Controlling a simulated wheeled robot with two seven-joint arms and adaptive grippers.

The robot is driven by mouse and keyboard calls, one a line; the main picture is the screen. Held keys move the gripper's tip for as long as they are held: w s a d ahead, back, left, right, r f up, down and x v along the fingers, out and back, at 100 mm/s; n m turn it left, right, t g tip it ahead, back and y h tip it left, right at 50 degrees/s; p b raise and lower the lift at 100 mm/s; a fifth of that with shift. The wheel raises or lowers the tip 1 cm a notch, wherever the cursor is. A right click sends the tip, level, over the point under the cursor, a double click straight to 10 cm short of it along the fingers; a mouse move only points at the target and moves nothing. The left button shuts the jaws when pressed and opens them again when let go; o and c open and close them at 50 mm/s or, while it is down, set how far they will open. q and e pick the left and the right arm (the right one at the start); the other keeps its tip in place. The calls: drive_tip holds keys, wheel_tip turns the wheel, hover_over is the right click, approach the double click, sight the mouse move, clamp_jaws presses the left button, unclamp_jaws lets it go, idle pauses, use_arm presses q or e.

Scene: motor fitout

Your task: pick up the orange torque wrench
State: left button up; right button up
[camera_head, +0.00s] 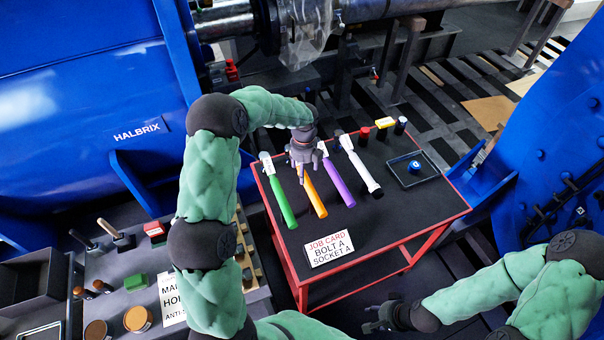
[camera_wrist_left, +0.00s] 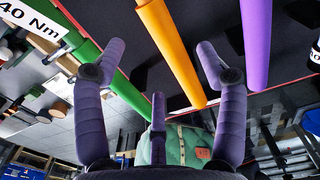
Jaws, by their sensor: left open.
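The orange torque wrench (camera_head: 314,195) lies on the red-framed table, between a green-handled wrench (camera_head: 281,202) and a purple-handled one (camera_head: 337,182). My left gripper (camera_head: 307,170) is over the orange wrench's upper end and hides its head. In the left wrist view, the orange handle (camera_wrist_left: 172,45) passes between the tips of my open left gripper (camera_wrist_left: 158,65). Nothing is held, and I cannot tell if a finger touches the handle. My right gripper (camera_head: 378,320) is low, in front of the table and away from the wrenches; its fingers are too small to judge.
A white-handled wrench (camera_head: 359,166) lies right of the purple one. A dark tray (camera_head: 430,176) with a blue item is at the right. A side bench with blocks and tools (camera_head: 120,270) is at the left.

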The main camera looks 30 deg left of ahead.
sight(305, 184)
use_arm(q)
wheel_tip(305, 184, down, 3)
drive_tip(key=shift+w+f, duration=0.1)
drive_tip(key=f, duration=0.1)
drive_tip(key=f+b, duration=0.1)
drive_tip(key=f, duration=0.3)
drive_tip(key=shift+s+d+b, duration=0.3)
drive_tip(key=shift+d, duration=0.05)
clamp_jaws()
drive_tip(key=shift+r, duration=0.15)
